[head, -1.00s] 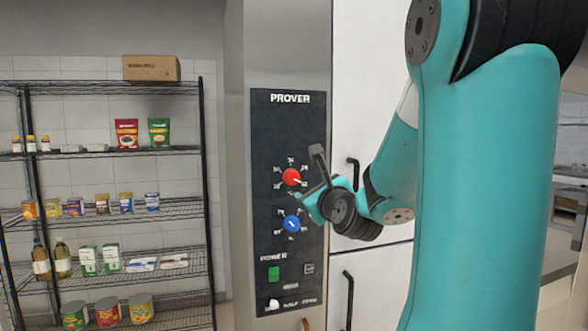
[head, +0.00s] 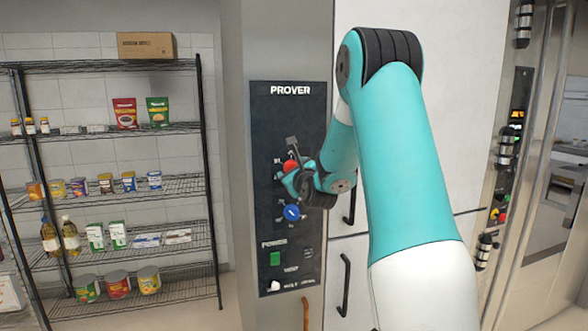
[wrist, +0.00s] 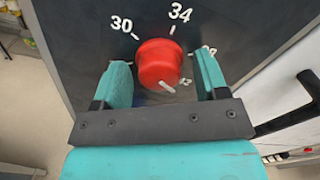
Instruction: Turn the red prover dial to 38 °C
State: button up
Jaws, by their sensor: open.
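The red prover dial (head: 290,165) is on the dark prover panel (head: 262,130), partly covered by my gripper in the head view. In the wrist view the red dial (wrist: 158,60) sits between the two teal fingers of my gripper (wrist: 163,78). The gripper is open, with one finger on each side of the dial; a gap shows at the left, and contact at the right cannot be told. White numbers 30 and 34 show above the dial. Another number beside the right finger is partly hidden. A white mark is at the dial's lower edge.
A blue dial (head: 292,212) is just below the red one, close to my gripper. Lower on the panel is a green power switch (head: 275,258). A black door handle (head: 346,285) stands right of the panel. A wire shelf (head: 150,190) with groceries is at the left.

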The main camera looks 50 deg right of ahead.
jog(key=c, duration=0.8)
jog(key=shift+o, duration=0.2)
jog(key=shift+f, duration=0.1)
jog(key=n+b, duration=0.2)
jog(key=b, duration=0.1)
jog(key=shift+f+n, duration=0.15)
jog(key=shift+n, duration=0.15)
jog(key=n+b, duration=0.3)
jog(key=b, duration=0.1)
jog(key=shift+n, duration=0.3)
jog(key=n+b, duration=0.3)
jog(key=b, duration=0.1)
jog(key=shift+n, duration=0.4)
jog(key=shift+r+n+b, duration=0.2)
jog(key=shift+n+b, duration=0.6)
jog(key=shift+b, duration=0.1)
jog(key=shift+r, duration=0.1)
